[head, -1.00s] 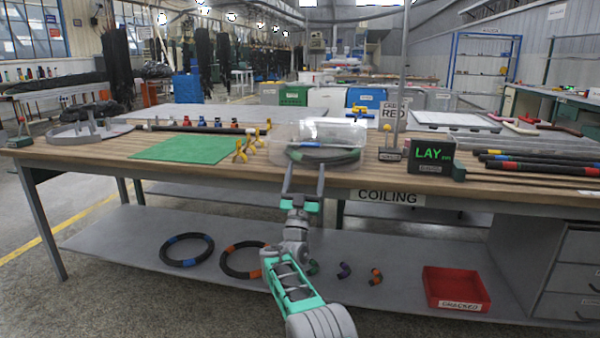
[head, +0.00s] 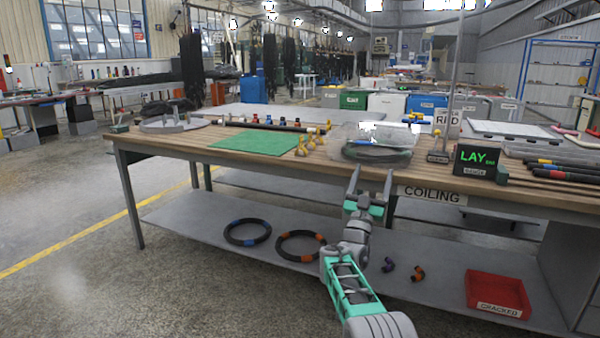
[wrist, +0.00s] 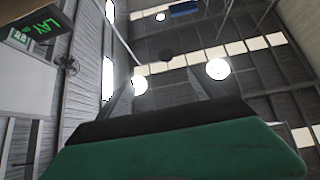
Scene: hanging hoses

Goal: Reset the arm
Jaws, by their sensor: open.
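My gripper (head: 372,180) is open and empty in the head view. Its two fingers point up, in front of the workbench (head: 225,157) edge. Just behind the fingertips, a clear dome-like cover (head: 385,130) stands on the bench over a dark coiled hose (head: 375,153). In the wrist view my gripper (wrist: 160,92) shows its two fingers apart with nothing between them. That view looks up at the roof and lamps, with the LAY display (wrist: 45,32) at the upper left.
A green mat (head: 258,143) and yellow fittings (head: 308,142) lie left of the cover. A LAY sign (head: 477,159) and several hoses (head: 560,170) are to the right. The lower shelf holds ringed hoses (head: 247,232) and a red CRACKED bin (head: 498,290). Floor at left is clear.

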